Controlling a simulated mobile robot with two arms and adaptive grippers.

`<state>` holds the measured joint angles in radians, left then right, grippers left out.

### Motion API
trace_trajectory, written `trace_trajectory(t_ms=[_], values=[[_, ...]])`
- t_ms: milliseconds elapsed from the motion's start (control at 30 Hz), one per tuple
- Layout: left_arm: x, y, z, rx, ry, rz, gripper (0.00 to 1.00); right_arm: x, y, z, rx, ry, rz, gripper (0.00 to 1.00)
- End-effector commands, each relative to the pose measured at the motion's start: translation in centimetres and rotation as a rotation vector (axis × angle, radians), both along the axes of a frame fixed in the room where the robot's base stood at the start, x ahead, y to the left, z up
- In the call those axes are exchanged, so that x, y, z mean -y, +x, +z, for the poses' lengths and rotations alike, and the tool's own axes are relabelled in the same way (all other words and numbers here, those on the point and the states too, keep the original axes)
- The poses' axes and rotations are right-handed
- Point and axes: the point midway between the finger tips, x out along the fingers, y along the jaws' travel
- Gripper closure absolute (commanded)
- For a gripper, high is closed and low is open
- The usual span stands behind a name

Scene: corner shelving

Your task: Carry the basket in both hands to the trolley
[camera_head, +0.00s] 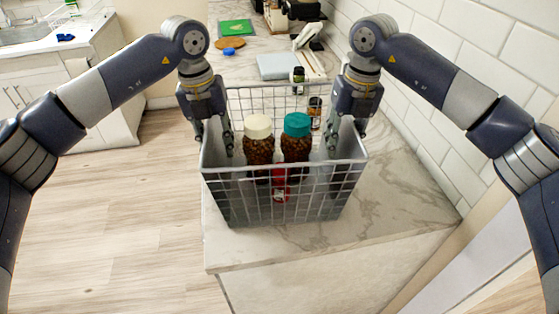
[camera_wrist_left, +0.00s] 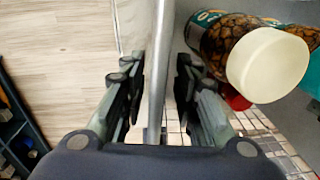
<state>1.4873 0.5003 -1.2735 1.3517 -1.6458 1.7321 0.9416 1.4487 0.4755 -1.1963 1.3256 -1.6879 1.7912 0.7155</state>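The white wire basket (camera_head: 284,192) stands on the near end of the marble counter. It holds a jar with a cream lid (camera_head: 258,142), a jar with a teal lid (camera_head: 297,142) and a red item (camera_head: 280,185). My left gripper (camera_head: 214,146) points down over the basket's left side, its fingers apart. In the left wrist view the basket's rim (camera_wrist_left: 160,70) runs between these fingers, with gaps on both sides. My right gripper (camera_head: 347,140) points down over the right side, its fingers apart around the wall. I cannot identify a trolley.
Small bottles (camera_head: 315,110), a grey board (camera_head: 284,66) and a green mat (camera_head: 236,28) are farther back on the counter. A tiled wall (camera_head: 440,60) stands close on the right. Open wooden floor (camera_head: 140,220) lies left. The left wrist view shows a dark shelf-like frame (camera_wrist_left: 18,125).

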Motion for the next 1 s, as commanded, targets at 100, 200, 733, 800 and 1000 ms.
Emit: trace_trajectory(t_ms=[100,200,733,800,1000], values=[[0.05,0.01,-0.68,0.001,0.0,0.0,0.72,-0.05,-0.02,-0.71,0.0,0.0,0.0,0.72],[0.06,0.01,-0.87,0.001,0.0,0.0,0.72,-0.07,-0.02,-0.89,0.0,0.0,0.0,0.72],[0.07,0.03,-0.83,0.001,0.0,0.001,1.0,-0.06,-0.02,-0.86,0.0,-0.001,0.001,1.0],[0.05,0.03,-0.82,0.001,0.0,0.002,1.0,-0.06,-0.02,-0.86,0.0,-0.001,0.001,1.0],[0.08,0.14,-0.48,0.006,-0.003,0.005,1.0,-0.1,0.04,-0.52,0.005,0.002,0.004,1.0]])
